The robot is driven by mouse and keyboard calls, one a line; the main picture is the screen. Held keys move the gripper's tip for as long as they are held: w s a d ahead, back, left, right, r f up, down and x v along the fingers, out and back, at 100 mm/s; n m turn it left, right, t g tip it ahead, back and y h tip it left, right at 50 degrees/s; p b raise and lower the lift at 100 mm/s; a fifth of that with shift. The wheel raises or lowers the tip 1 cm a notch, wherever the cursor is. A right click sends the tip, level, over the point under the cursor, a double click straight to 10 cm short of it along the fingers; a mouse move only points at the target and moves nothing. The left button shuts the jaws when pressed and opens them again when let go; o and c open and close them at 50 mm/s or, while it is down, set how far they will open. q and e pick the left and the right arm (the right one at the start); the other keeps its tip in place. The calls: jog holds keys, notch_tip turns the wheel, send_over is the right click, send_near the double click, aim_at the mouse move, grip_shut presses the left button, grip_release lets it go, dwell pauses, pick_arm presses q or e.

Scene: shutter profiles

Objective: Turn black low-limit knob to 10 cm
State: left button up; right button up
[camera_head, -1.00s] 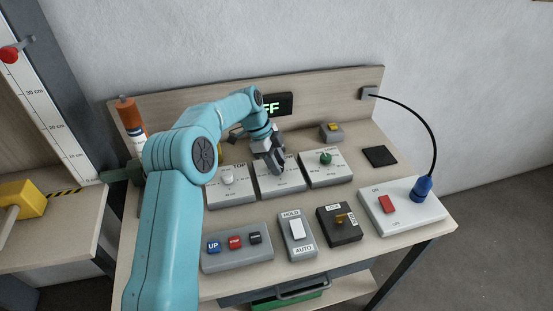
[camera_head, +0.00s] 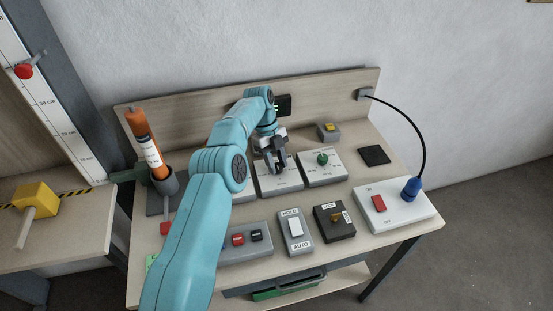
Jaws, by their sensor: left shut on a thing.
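My left gripper (camera_head: 277,166) reaches down over the middle of three grey dial boxes (camera_head: 281,185). Its fingers are shut on the black low-limit knob, which they hide almost wholly. The knob's pointer cannot be made out, and the scale on the box is too small to read. A green knob (camera_head: 322,159) stands on the dial box to the right. The dial box on the left is mostly behind my left arm. My right gripper is not in view.
In front stand a button box with a red button (camera_head: 238,239), a HOLD/AUTO switch (camera_head: 295,228) and a LOCK box (camera_head: 335,222). A white panel (camera_head: 398,216) with a red switch and blue plug lies right. An orange cylinder (camera_head: 145,143) stands left. A height scale (camera_head: 52,106) is at far left.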

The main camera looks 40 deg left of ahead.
pick_arm(q)
jog(key=shift+a, duration=0.1)
dwell(0.3)
jog(key=o, duration=1)
jog(key=shift+o, duration=0.2)
